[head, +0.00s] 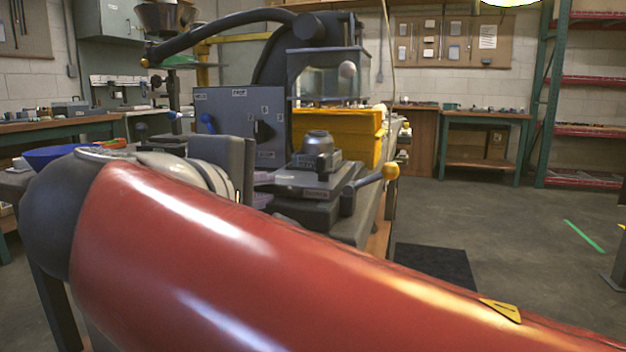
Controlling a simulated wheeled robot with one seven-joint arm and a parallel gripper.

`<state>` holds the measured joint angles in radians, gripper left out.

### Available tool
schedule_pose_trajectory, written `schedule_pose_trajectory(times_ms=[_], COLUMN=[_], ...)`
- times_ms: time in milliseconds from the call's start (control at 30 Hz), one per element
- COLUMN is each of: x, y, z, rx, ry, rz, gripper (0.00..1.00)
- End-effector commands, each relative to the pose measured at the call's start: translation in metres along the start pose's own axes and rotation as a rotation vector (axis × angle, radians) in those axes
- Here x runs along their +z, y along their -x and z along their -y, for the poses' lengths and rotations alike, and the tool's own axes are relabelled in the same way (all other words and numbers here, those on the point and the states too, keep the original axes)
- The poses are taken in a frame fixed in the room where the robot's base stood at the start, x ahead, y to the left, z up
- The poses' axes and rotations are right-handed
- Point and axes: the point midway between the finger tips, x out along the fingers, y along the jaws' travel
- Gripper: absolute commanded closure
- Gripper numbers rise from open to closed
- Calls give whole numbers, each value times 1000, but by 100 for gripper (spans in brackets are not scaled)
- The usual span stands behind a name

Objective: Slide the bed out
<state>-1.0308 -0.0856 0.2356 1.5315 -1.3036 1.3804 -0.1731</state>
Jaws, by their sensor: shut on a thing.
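The bed (308,183) is a dark flat slide with a small label on its front, low on the machine in the middle of the head view. A round grey metal piece (319,143) stands on it. My gripper (236,168) shows as a dark grey block beyond my pale wrist, just left of the bed. It is shut on what seems to be a part of the bed. Its fingertips and the spot it holds are hidden behind my red arm.
The machine has a grey box (240,118) with a dark knob and a clear-sided case (328,73) above. A yellow block (340,138) stands behind. A blue bowl (62,156) is at the left. Open floor with a black mat (436,264) lies to the right.

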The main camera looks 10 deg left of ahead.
Motion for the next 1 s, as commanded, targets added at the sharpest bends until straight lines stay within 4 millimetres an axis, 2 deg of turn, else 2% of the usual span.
schedule_pose_trajectory(times_ms=[200,400,600,967,1000], x=[0,0,0,0,0], y=[43,68,78,81,82], z=[9,15,18,19,19], rx=[-1,-1,-2,-4,-4], ry=[2,1,1,2,2], rz=[-2,0,1,-1,-1], gripper=[100,100,100,100,83])
